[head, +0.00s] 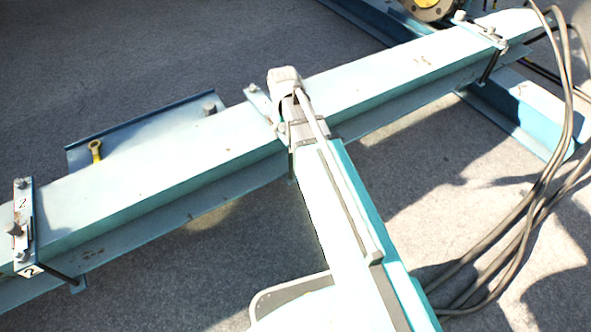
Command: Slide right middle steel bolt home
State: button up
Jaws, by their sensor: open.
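A long pale blue steel beam (160,190) crosses the view, with clamp plates across it. The middle clamp plate (257,101) shows only its far end; the rest, with any bolt there, is hidden behind my arm. My gripper (290,118) is at the end of my arm, over this middle clamp. It is open, but its fingertips are not clear, and I cannot tell whether it touches a bolt. The right clamp (481,31) has small bolt heads and a dark rod below. The left clamp (23,222), marked 2, has bolt heads and a dark rod.
A blue plate (150,128) behind the beam carries a yellow ring-ended piece (95,150) and a grey bolt head (209,108). Thick cables (530,215) hang and loop at the right, near a lower blue beam (525,108). Grey ground is clear at the front left.

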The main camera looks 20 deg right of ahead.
jog(key=s+f+m+b, duration=0.2)
jog(key=s+f+b, duration=0.3)
jog(key=s, duration=0.5)
jog(key=shift+s+f+m, duration=0.3)
jog(key=shift+s, duration=0.1)
jog(key=shift+d+r, duration=0.1)
jog(key=shift+r, duration=0.05)
notch_tip(320, 180, up, 38)
jog(key=p, duration=3.8)
jog(key=shift+r+p, duration=0.25)
jog(key=shift+p, duration=0.1)
